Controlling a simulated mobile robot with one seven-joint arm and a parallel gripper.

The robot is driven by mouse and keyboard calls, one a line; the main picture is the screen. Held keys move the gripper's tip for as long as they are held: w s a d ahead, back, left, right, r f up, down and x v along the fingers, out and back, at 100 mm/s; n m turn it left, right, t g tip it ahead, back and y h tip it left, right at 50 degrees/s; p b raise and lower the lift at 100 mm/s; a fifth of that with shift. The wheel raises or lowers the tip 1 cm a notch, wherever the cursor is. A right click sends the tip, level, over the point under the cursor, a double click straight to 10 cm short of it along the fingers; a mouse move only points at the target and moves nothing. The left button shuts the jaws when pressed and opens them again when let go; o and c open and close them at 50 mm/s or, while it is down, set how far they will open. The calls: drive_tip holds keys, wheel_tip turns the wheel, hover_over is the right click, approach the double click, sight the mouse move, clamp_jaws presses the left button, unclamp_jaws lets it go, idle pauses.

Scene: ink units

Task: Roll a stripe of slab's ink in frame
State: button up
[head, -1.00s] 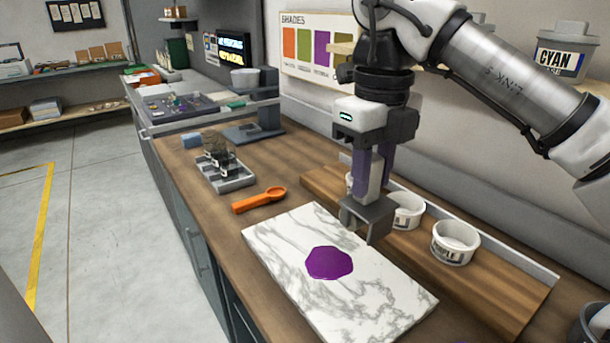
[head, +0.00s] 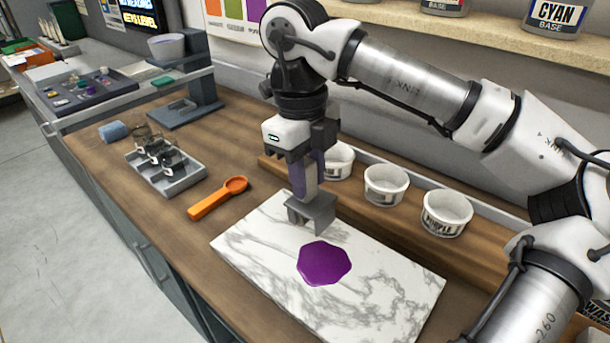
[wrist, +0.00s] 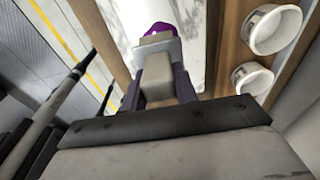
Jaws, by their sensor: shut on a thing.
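A purple ink puddle (head: 324,264) lies on the white marbled slab (head: 388,312) on the wooden bench. My gripper (head: 306,180) is shut on the handle of a grey tool (head: 313,212) with a wide bracket head, which looks like the hand roller. The tool points down over the slab's back part, just behind the ink; whether it touches the slab is unclear. The wrist view shows its grey handle (wrist: 157,76) between the fingers, with purple ink (wrist: 160,29) beyond. The roller's surface is hidden. I cannot make out a frame.
Three white tubs, including one labelled purple (head: 446,213), stand on a wooden ledge behind the slab. An orange scoop (head: 217,198) and a grey tray (head: 180,181) with dark items lie left of it. A cyan tin (head: 556,17) is on the shelf above.

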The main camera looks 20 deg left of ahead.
drive_tip(key=shift+s+d+f, duration=0.1)
drive_tip(key=shift+d+f, duration=0.05)
drive_tip(key=shift+f, duration=0.45)
drive_tip(key=shift+d+f, duration=0.1)
drive_tip(key=shift+f, duration=0.45)
drive_tip(key=shift+f+b, duration=1.85)
drive_tip(key=shift+f, duration=0.95)
drive_tip(key=shift+f+b, duration=0.6)
